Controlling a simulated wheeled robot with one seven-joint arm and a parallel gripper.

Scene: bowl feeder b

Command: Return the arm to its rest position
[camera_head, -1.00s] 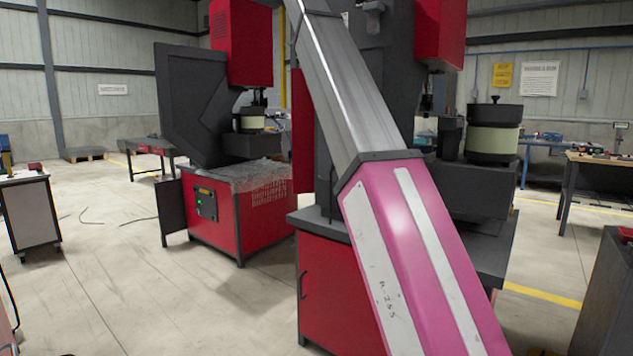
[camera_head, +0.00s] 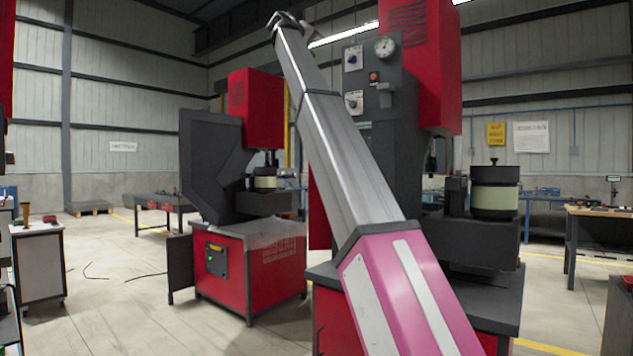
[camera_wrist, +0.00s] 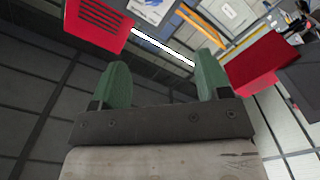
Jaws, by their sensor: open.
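My arm reaches up from the lower right of the head view, its pink link and long grey link raised at a slant toward the upper left. Its far end shows small near the top edge, and the fingers cannot be made out there. In the wrist view my gripper (camera_wrist: 163,82) has two green fingers spread wide apart. Nothing is between them. Behind them are the wall, a ceiling light and red machine parts, seen tilted.
A red and dark grey machine (camera_head: 418,60) with a bowl feeder (camera_head: 495,198) stands close behind my arm. A second red machine (camera_head: 256,105) stands farther left. A white cabinet (camera_head: 40,265) is at the left and a workbench (camera_head: 600,212) at the right. Open floor lies at left.

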